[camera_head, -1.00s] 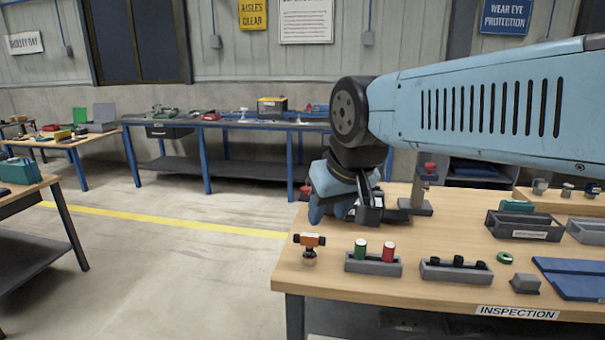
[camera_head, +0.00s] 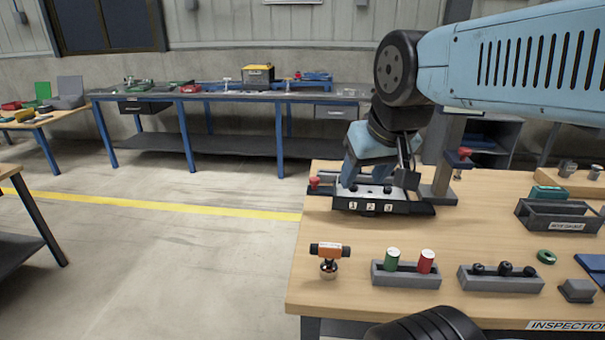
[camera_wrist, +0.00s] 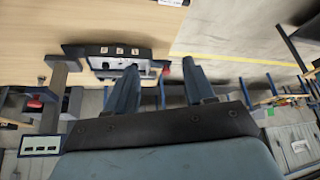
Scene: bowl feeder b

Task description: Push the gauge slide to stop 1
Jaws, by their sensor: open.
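The gauge (camera_head: 345,196) is a dark block with a pale top and tags 1, 2 and 3 on its front, near the bench's far left edge. It also shows in the wrist view (camera_wrist: 150,54). A red knob (camera_head: 314,183) stands at its left end, apparently on the slide; it also shows in the wrist view (camera_wrist: 166,68), between the fingertips in the picture. My gripper (camera_head: 370,178) is open and empty, at or just behind the gauge. Its spread fingers show in the wrist view (camera_wrist: 158,68). I cannot tell whether they touch anything. The fingers hide part of the gauge.
A post with a red-topped part (camera_head: 460,157) stands right of the gauge. In front are an orange-and-black tool (camera_head: 329,251), a holder with green and red cylinders (camera_head: 405,279) and a block with black knobs (camera_head: 500,284). A grey bin (camera_head: 555,214) is at right.

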